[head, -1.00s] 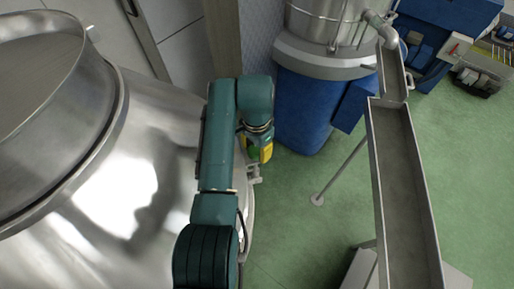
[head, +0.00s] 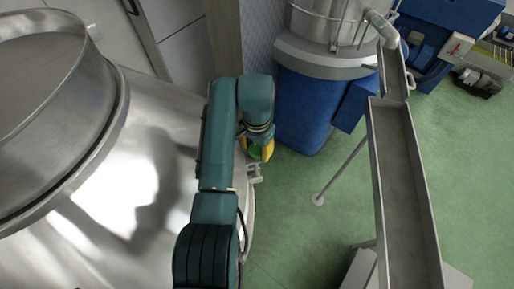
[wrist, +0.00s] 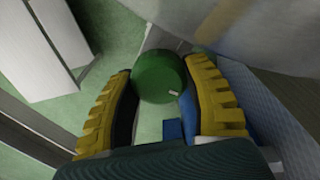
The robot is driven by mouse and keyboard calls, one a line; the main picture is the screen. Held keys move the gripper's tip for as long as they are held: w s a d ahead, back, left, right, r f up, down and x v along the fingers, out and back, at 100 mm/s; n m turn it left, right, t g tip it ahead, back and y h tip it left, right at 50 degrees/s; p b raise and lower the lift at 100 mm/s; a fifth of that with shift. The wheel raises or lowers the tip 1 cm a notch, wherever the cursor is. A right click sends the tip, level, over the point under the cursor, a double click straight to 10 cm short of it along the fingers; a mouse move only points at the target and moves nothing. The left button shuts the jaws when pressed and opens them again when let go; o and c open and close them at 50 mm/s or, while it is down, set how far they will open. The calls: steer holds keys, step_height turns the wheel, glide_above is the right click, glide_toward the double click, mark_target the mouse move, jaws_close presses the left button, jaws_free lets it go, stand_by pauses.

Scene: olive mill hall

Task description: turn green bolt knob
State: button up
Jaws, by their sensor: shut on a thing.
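The green bolt knob (wrist: 160,77) is a round green knob with a small pale mark near its lower right edge. In the wrist view it sits between the two yellow ribbed fingers of my gripper (wrist: 162,92), which is shut on it. In the head view only a small bit of the green knob (head: 255,152) shows beside my yellow fingers (head: 267,150), at the right side of the big steel tank (head: 150,130). My wrist hides most of the knob there.
A metal fitting (head: 254,172) sticks out from the tank just below the gripper. A blue machine (head: 300,110) with a steel top stands to the right. A long metal trough (head: 405,190) runs along the right.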

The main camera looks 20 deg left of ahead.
mark_target(256, 148)
steer(key=shift+a, duration=0.1)
stand_by(0.4)
steer(key=o, duration=1.2)
steer(key=shift+r, duration=0.15)
step_height(256, 148, up, 12)
